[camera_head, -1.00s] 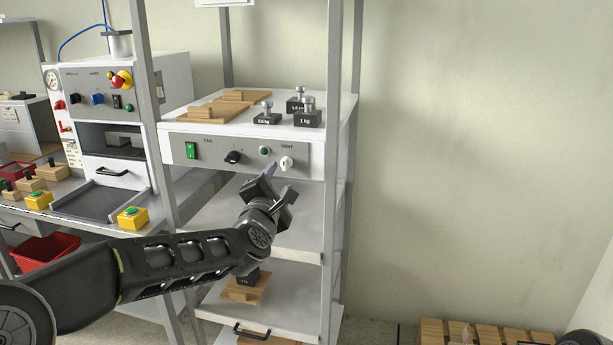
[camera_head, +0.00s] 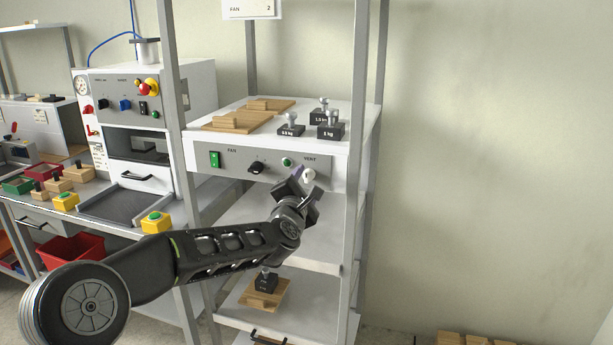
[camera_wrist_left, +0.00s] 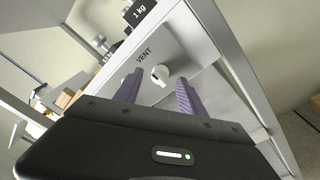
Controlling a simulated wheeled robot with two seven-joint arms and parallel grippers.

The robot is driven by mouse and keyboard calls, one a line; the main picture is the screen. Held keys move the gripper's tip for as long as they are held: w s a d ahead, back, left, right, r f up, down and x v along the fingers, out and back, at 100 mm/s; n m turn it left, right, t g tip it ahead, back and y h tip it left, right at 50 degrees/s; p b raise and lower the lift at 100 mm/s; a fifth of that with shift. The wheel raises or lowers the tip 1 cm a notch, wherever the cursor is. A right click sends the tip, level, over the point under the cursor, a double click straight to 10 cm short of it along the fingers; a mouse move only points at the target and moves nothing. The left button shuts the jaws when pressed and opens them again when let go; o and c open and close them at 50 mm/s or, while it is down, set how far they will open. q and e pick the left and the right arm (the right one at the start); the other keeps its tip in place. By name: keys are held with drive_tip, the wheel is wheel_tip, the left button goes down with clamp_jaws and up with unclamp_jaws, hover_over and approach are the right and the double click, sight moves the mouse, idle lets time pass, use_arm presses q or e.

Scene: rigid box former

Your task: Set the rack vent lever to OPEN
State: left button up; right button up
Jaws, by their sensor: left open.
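The vent lever (camera_head: 308,175) is a small white knob on the grey control panel at the front of the rack, below the VENT label. In the left wrist view the lever (camera_wrist_left: 160,75) shows ahead of and between the two purple fingers. My left gripper (camera_head: 304,178) is at the panel, with its fingers pointing at the lever. In the left wrist view the gripper (camera_wrist_left: 158,96) is open, with nothing between its fingertips that I can see touching. The lever's exact setting is too small to read. My right gripper is not in view.
The panel also has a green switch (camera_head: 214,159), a black fan knob (camera_head: 257,168) and a green button (camera_head: 286,162). Weights (camera_head: 330,130) and wooden boards (camera_head: 238,122) lie on the shelf above. A rack post (camera_head: 363,170) stands right of the lever.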

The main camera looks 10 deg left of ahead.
use_arm(q)
drive_tip(key=shift+w, duration=0.75)
clamp_jaws()
drive_tip(key=shift+f, duration=0.1)
